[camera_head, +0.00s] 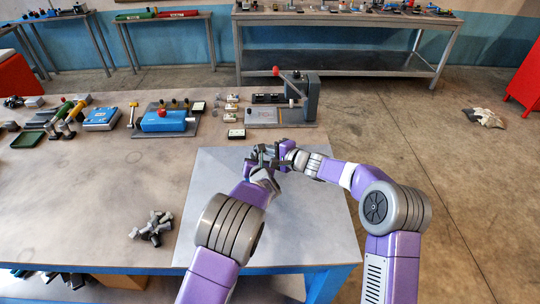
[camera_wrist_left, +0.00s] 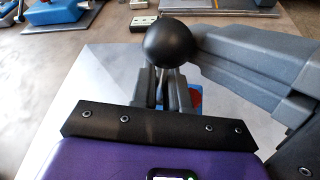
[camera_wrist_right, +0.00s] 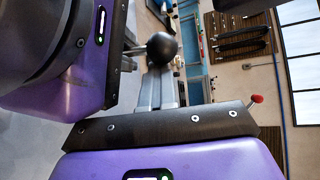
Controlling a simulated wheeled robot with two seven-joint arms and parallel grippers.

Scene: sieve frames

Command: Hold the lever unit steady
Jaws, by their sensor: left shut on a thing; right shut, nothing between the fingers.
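The lever unit shows only in part between my grippers, mostly hidden by them. Its black ball knob (camera_wrist_left: 170,43) is at the fingertips in the left wrist view, and shows in the right wrist view (camera_wrist_right: 162,47). A small red and blue piece (camera_wrist_left: 196,96) shows beside the left fingers, perhaps part of the same unit. My left gripper (camera_head: 264,156) is shut on the unit above the grey mat. My right gripper (camera_head: 282,153) is shut and empty, its fingertips close to the knob. I cannot tell whether they touch it.
The grey mat (camera_head: 310,225) is otherwise bare. Dark grey loose parts (camera_head: 152,227) lie left of it. At the table's back stand a red-knobbed lever fixture (camera_head: 308,98), a blue box on a plate (camera_head: 165,121) and several small parts.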

